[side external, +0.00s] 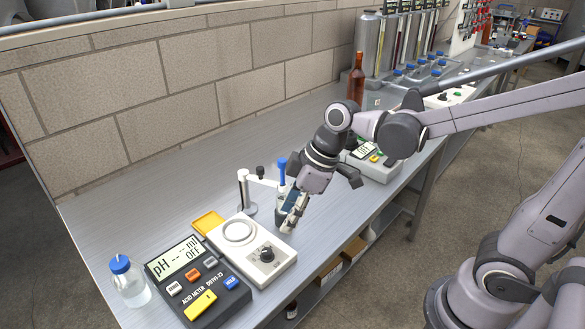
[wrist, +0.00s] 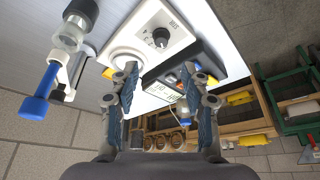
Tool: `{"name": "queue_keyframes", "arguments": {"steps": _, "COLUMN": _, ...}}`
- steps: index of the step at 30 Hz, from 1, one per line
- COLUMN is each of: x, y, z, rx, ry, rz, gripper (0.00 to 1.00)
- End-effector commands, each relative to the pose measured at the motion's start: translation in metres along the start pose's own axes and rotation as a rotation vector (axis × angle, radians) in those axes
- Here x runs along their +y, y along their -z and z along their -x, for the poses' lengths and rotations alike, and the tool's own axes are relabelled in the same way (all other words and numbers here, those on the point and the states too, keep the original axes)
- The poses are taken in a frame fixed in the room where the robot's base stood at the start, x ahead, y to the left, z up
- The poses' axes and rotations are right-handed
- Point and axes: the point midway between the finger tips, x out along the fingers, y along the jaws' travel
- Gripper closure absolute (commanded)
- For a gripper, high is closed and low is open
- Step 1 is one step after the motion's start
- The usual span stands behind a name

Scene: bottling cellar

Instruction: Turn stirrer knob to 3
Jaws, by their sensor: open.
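The stirrer (side external: 240,262) is a white box with a round plate and a dark knob (side external: 266,253) at its front right. In the wrist view the stirrer (wrist: 183,22) lies beyond the fingertips, and the dark knob (wrist: 160,38) shows a pale pointer mark beside a dial. The dial numbers are too small to read. My gripper (side external: 294,212) is above the bench, just right of and behind the stirrer.
A pH meter (side external: 195,275) reading OFF and a blue-capped bottle (side external: 129,282) stand left of the stirrer. A probe stand (side external: 245,192) with a blue-topped probe (side external: 282,170) is close behind my gripper. A yellow dish (side external: 208,221) lies behind the stirrer. A brown bottle (side external: 356,80) stands farther back.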

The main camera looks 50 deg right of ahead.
Motion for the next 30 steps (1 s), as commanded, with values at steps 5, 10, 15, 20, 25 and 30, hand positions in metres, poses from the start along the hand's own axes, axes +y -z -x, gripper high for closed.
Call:
{"name": "queue_keyframes", "arguments": {"steps": 5, "x": -0.001, "y": 0.002, "z": -0.008, "rx": -0.003, "ry": 0.013, "rz": 0.022, "gripper": 0.53}}
{"name": "queue_keyframes", "arguments": {"steps": 10, "x": -0.001, "y": 0.002, "z": -0.024, "rx": -0.003, "ry": 0.012, "rz": 0.021, "gripper": 0.53}}
{"name": "queue_keyframes", "arguments": {"steps": 15, "x": -0.001, "y": 0.003, "z": -0.046, "rx": -0.002, "ry": 0.011, "rz": 0.02, "gripper": 0.53}}
{"name": "queue_keyframes", "arguments": {"steps": 20, "x": -0.001, "y": 0.003, "z": -0.067, "rx": -0.002, "ry": 0.011, "rz": 0.019, "gripper": 0.53}}
{"name": "queue_keyframes", "arguments": {"steps": 25, "x": -0.002, "y": 0.002, "z": -0.086, "rx": -0.002, "ry": 0.011, "rz": 0.019, "gripper": 0.53}}
{"name": "queue_keyframes", "arguments": {"steps": 30, "x": -0.002, "y": 0.002, "z": -0.101, "rx": -0.002, "ry": 0.01, "rz": 0.018, "gripper": 0.53}}
